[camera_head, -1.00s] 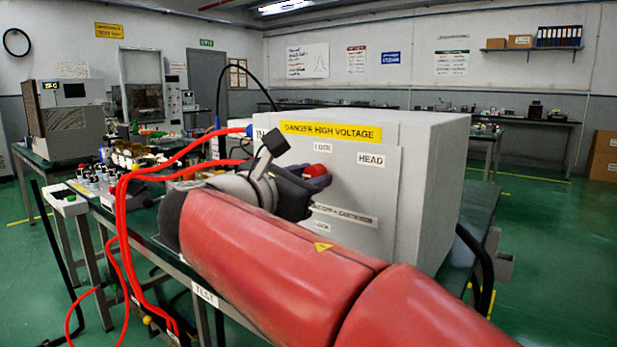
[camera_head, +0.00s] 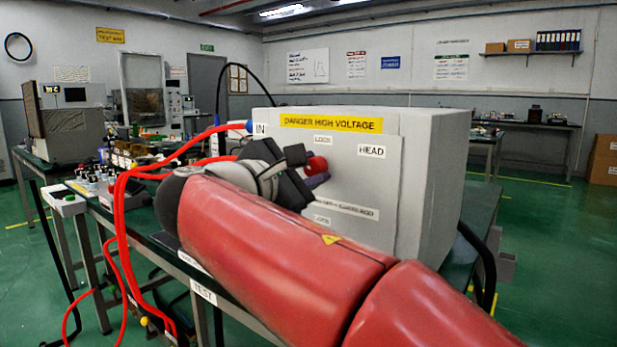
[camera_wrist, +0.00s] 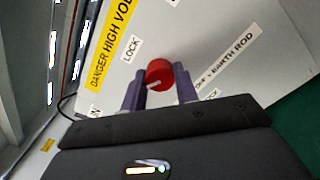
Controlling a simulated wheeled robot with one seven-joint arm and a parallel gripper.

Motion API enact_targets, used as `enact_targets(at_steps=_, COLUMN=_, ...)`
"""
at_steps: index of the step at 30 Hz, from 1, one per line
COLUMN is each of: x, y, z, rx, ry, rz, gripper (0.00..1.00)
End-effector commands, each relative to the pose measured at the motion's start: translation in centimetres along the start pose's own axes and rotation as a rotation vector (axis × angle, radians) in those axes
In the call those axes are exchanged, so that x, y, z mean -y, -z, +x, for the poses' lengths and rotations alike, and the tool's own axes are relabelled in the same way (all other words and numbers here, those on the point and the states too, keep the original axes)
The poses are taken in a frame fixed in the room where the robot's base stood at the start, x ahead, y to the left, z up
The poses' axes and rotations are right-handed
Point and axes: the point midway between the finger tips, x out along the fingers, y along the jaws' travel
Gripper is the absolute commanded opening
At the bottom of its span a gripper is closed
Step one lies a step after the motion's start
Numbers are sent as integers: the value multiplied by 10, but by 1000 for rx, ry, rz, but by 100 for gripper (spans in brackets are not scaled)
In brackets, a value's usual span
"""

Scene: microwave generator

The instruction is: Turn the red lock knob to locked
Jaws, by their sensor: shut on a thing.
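The red lock knob (camera_wrist: 159,72) sits on the front panel of a grey cabinet (camera_head: 440,170), beside a "LOCK" label (camera_wrist: 131,49). The knob also shows in the head view (camera_head: 317,164), partly behind my gripper. My gripper (camera_wrist: 158,85) has its two purple fingers on either side of the knob and is shut on it. A white mark shows on the knob's face, pointing to the lower left in the wrist view. In the head view my gripper (camera_head: 312,175) is rolled, and my red arm hides the lower part of the panel.
A yellow "DANGER HIGH VOLTAGE" strip (camera_head: 331,123) runs above the knob. An earth rod label (camera_head: 345,207) is below it. Red cables (camera_head: 122,210) hang left of the cabinet. Benches with equipment stand behind; green floor is open at the right.

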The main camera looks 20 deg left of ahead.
Motion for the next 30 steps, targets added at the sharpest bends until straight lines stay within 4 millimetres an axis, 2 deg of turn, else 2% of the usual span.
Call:
enact_targets(at_steps=21, x=2, y=2, z=0, rx=0, ry=0, rz=681, gripper=7)
enact_targets(at_steps=30, x=2, y=2, z=0, rx=1, ry=1, rz=914, gripper=7)
